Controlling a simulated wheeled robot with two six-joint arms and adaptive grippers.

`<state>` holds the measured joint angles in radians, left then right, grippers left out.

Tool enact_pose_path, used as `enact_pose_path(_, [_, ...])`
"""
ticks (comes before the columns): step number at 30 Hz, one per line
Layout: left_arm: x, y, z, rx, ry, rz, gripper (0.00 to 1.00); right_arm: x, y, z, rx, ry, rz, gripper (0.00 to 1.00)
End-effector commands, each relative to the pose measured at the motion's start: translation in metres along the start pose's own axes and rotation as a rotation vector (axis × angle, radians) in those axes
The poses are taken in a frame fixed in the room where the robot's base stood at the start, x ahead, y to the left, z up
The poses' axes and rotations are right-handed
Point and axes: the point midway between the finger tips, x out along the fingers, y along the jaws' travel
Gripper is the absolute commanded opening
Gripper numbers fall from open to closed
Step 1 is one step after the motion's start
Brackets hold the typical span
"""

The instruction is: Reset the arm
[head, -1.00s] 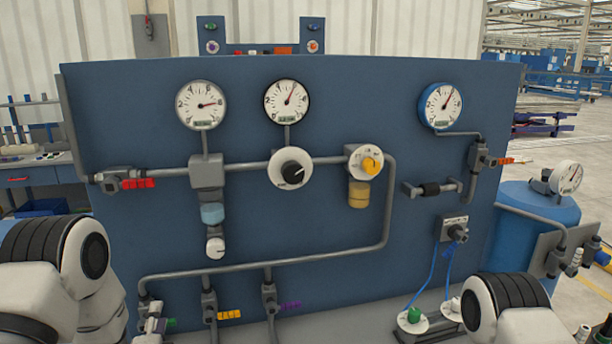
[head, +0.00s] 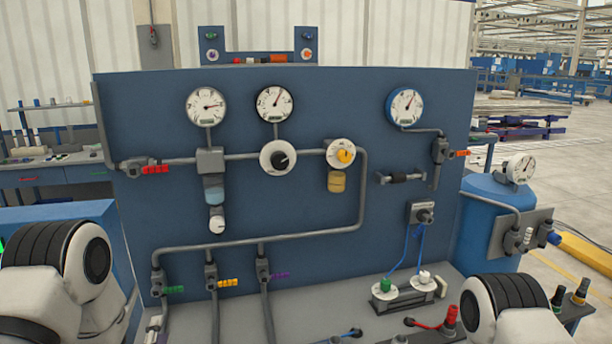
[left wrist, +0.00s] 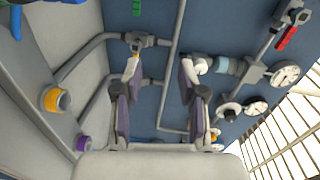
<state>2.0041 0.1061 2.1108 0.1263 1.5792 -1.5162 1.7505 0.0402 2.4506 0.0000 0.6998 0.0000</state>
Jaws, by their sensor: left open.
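My left gripper (left wrist: 160,95) is open in the left wrist view, with its two dark-padded fingers apart and nothing between them. A blue panel (head: 300,225) with grey pipes faces it; the panel also shows in the left wrist view (left wrist: 165,80). In the head view my white and black arm links show at lower left (head: 75,265) and lower right (head: 510,310). My right gripper is not in view.
The panel carries three round gauges, including a blue-rimmed one (head: 405,107), and several coloured valve handles. A grey bench (head: 285,320) with hoses and fittings lies below. A blue tank (head: 490,205) stands at right. Open floor (head: 575,200) lies beyond it.

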Motion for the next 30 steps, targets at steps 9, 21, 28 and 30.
enact_pose_path(9, [-0.041, 0.084, 0.001, -0.282, -0.033, 0.311, 0.41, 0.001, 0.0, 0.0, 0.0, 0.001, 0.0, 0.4])
enact_pose_path(21, [-0.2, 0.222, 0.017, -0.831, -0.483, 0.927, 0.41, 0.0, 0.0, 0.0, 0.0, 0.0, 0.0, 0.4])
enact_pose_path(28, [-0.313, 0.255, 0.032, -1.024, -0.941, 1.139, 0.41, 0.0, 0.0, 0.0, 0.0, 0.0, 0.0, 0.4])
enact_pose_path(30, [-0.34, 0.265, 0.036, -1.053, -1.071, 1.168, 0.41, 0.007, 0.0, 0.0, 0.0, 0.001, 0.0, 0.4])
